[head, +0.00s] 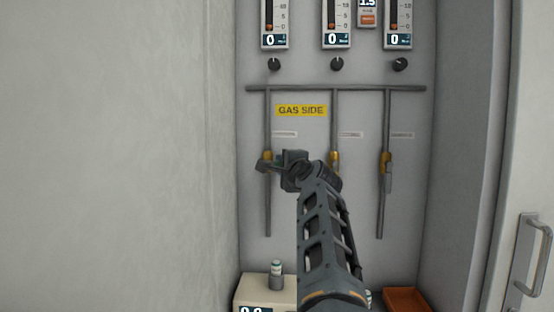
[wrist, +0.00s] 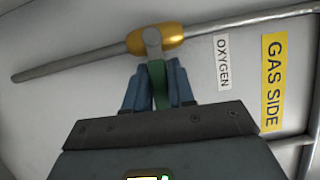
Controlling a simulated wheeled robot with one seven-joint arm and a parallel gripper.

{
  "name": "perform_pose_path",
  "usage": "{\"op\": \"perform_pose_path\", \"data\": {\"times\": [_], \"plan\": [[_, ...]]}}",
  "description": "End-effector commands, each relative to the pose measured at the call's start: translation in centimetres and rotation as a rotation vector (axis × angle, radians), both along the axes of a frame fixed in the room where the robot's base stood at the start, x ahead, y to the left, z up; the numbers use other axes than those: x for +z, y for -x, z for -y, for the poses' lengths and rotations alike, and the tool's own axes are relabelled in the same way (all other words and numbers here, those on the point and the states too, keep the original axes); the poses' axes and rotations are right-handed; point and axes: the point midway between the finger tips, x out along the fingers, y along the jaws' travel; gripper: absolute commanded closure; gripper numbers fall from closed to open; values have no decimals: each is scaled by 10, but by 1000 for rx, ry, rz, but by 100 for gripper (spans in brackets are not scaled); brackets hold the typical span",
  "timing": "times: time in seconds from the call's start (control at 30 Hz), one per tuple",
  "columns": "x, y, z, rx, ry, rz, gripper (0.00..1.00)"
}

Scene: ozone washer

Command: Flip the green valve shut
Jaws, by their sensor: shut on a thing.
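The green valve's lever (wrist: 158,84) sits between the two blue fingers of my gripper (wrist: 159,88) in the wrist view. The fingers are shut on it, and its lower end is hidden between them. The lever joins a grey pivot on a brass valve body (wrist: 172,34) and appears to point roughly across the pipe (wrist: 70,63). An OXYGEN label (wrist: 223,62) is beside it. In the head view my gripper (head: 272,162) is at the left pipe (head: 267,205), reaching in from the right, and covers most of this valve.
Two more vertical pipes carry brass valves, a middle one (head: 334,157) partly behind my arm and a right one (head: 386,158) with a grey lever hanging down. Flow meters (head: 337,25) and black knobs (head: 337,63) are above. A white box (head: 262,291) and an orange tray (head: 405,299) are below.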

Motion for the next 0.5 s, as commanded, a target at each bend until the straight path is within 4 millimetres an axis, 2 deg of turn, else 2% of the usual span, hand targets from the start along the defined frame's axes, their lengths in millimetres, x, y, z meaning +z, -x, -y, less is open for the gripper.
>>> {"op": "perform_pose_path", "data": {"times": [0.5], "plan": [[2, 9, 1, 3, 69, -3, 100]]}}
